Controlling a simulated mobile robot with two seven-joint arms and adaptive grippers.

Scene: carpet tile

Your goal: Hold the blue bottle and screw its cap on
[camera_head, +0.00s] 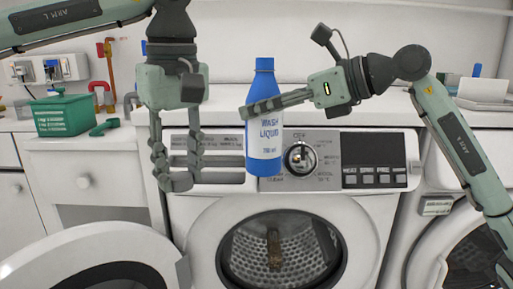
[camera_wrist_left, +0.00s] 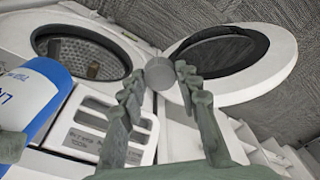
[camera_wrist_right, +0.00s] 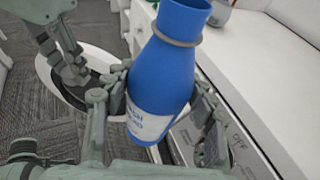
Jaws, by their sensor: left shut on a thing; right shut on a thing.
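The blue bottle (camera_head: 265,85) is upright in front of the washing machine, with a white "WASH LIQUID" label. My right gripper (camera_head: 246,112) is shut around its body and holds it off the surface; the right wrist view shows the bottle (camera_wrist_right: 165,75) between both fingers, with a bare neck and a grey ring below its mouth. My left gripper (camera_head: 175,183) points down, left of the bottle and apart from it. In the left wrist view a round grey cap (camera_wrist_left: 160,73) is pinched between its fingertips. The cap is hard to make out in the head view.
The washing machine (camera_head: 375,215) stands behind, its round door (camera_head: 70,250) swung open to the left. A green basket (camera_head: 62,115) and a green item (camera_head: 104,127) are on the left counter. Blue and white items (camera_head: 482,85) are at the right back.

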